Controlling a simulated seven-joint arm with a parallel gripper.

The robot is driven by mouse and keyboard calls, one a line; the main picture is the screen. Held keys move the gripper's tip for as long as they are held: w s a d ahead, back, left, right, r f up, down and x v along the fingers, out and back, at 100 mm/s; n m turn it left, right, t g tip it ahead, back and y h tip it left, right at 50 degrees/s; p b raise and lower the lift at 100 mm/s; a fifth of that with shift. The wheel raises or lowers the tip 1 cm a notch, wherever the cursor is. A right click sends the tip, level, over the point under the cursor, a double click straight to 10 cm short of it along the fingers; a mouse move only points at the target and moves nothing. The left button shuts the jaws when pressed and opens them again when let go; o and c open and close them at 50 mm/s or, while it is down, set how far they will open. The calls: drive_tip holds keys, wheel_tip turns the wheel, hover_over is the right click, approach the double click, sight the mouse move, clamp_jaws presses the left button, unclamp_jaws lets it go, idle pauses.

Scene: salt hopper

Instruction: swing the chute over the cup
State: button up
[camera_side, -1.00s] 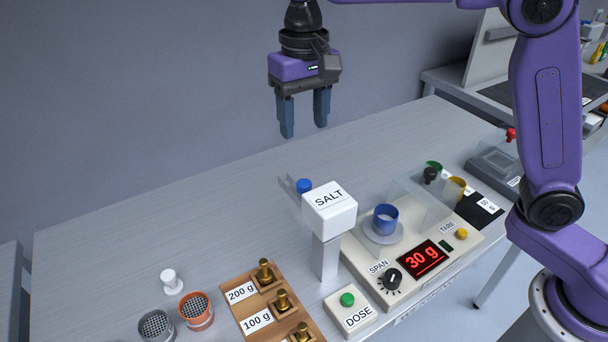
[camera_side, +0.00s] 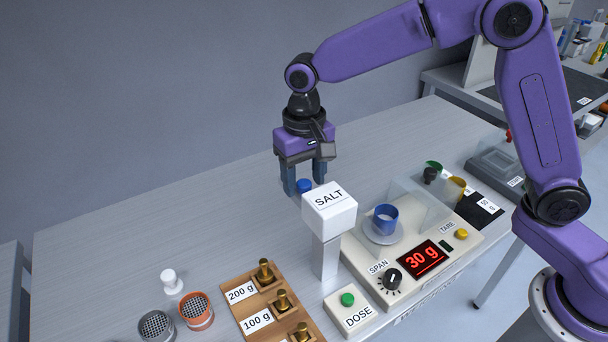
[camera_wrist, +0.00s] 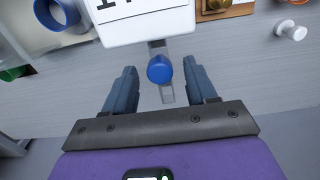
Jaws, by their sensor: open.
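The white salt hopper (camera_side: 329,211) stands on a post left of the scale. Its grey chute (camera_wrist: 167,94) points away from the scale, with a blue knob (camera_wrist: 160,69) on it; the knob (camera_side: 304,186) also shows behind the hopper in the side view. The blue cup (camera_side: 385,218) sits on the scale's round pan and shows at the upper left of the wrist view (camera_wrist: 57,12). My gripper (camera_side: 304,190) is open and low behind the hopper. In the wrist view its fingers (camera_wrist: 163,88) stand on either side of the knob, apart from it.
The scale (camera_side: 440,262) reads 30 g and has clear shield panels around the pan. The dose button box (camera_side: 350,312) stands in front of the hopper. A wooden block (camera_side: 262,300) with brass weights is to the left. The table behind is clear.

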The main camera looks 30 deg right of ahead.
clamp_jaws()
drive_tip(key=shift+d, duration=0.15)
drive_tip(key=s+d+m, duration=0.7)
drive_tip(key=s+m, duration=0.1)
drive_tip(key=m, duration=1)
drive_tip(key=shift+d, duration=0.4)
drive_tip(key=shift+s, duration=0.1)
idle(0.3)
unclamp_jaws()
